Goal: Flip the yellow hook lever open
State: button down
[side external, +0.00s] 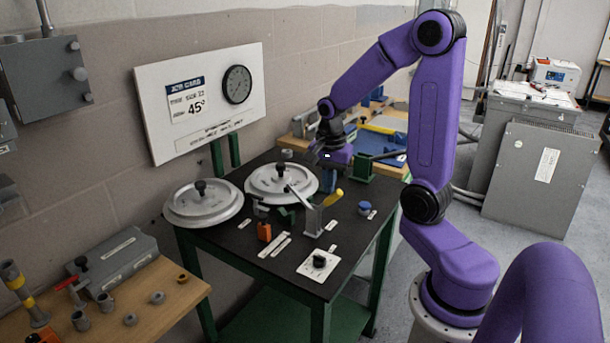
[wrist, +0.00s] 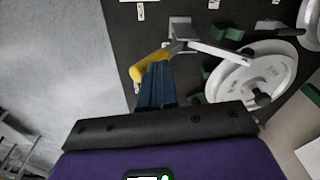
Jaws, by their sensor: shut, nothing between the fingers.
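The yellow hook lever (side external: 333,199) sits on a grey upright bracket (side external: 314,221) on the black table; a light metal arm extends from the bracket's other side. In the wrist view the yellow lever (wrist: 153,65) angles down and left from its bracket (wrist: 181,28). My gripper (side external: 328,187) is shut and empty, its blue fingers pointing down behind the lever in the side view. In the wrist view the blue fingertips (wrist: 158,66) appear right against the yellow handle or overlapping it; I cannot tell whether they touch.
Two round grey lidded discs (side external: 203,203) (side external: 281,182) stand on the table's left side. An orange-based part (side external: 264,232), a blue knob (side external: 364,208) and a black knob on a white plate (side external: 319,262) are near the bracket. A green block (side external: 359,166) stands at the back right.

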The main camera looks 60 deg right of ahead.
aim_at(340, 195)
jog(key=s, duration=0.1)
jog(key=s+f, duration=0.1)
jog(key=s, duration=0.1)
jog(key=shift+s+f, duration=0.15)
jog(key=shift+f, duration=0.2)
jog(key=shift+s+f, duration=1.5)
jog(key=shift+f, duration=0.15)
notch_tip(340, 195, up, 5)
jog(key=w, duration=0.2)
jog(key=s+a+r, duration=0.1)
jog(key=s+r, duration=0.4)
jog(key=s, duration=0.3)
jog(key=shift+s+a+r, duration=0.15)
jog(key=shift+a, duration=0.1)
